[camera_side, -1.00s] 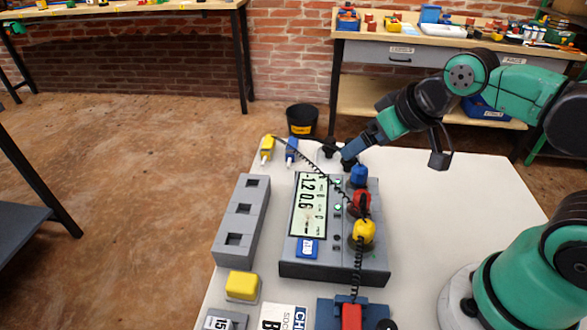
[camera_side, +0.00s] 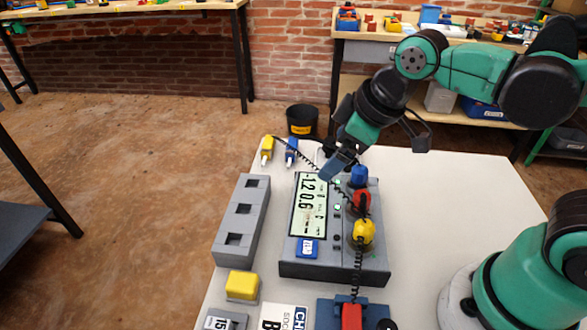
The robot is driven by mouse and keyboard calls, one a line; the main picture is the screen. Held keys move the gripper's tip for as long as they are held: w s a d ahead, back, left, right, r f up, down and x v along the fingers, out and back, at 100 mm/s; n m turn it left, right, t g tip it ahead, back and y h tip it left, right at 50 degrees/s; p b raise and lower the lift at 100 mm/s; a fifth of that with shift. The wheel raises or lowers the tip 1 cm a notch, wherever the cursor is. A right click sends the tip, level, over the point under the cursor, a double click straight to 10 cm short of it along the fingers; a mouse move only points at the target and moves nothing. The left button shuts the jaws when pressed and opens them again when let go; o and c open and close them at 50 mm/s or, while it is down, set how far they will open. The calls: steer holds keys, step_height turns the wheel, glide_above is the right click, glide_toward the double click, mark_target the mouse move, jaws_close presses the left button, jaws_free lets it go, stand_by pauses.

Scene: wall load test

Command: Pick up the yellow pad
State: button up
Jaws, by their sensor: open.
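The yellow pad (camera_side: 241,285) is a small yellow block on a grey base. It lies on the white table at the front left, below the grey three-slot block. My gripper (camera_side: 329,163) is open and empty over the back of the table, above the far end of the grey meter. It is well behind and to the right of the pad, not touching it. The inner faces of the fingers are partly hidden.
The grey meter (camera_side: 288,257) with a lit display and blue, red and yellow knobs stands between my gripper and the pad. A grey three-slot block (camera_side: 240,218) stands left of it. A coiled black cord (camera_side: 318,180) crosses the meter. The table's right side (camera_side: 445,195) is clear.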

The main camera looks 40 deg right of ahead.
steer(key=a+f+n+g, duration=0.3)
steer(key=a+n, duration=0.8)
steer(key=n+g, duration=0.2)
steer(key=n, duration=0.7)
glide_above(241, 281)
steer(key=shift+h, duration=0.4)
steer(key=f, duration=0.4)
steer(key=shift+w+d+f, duration=0.15)
steer(key=shift+d, duration=0.1)
steer(key=shift+a+f+n, duration=0.25)
steer(key=shift+n, duration=0.05)
steer(key=shift+f, duration=2.75)
jaws_close()
steer(key=shift+r, duration=0.1)
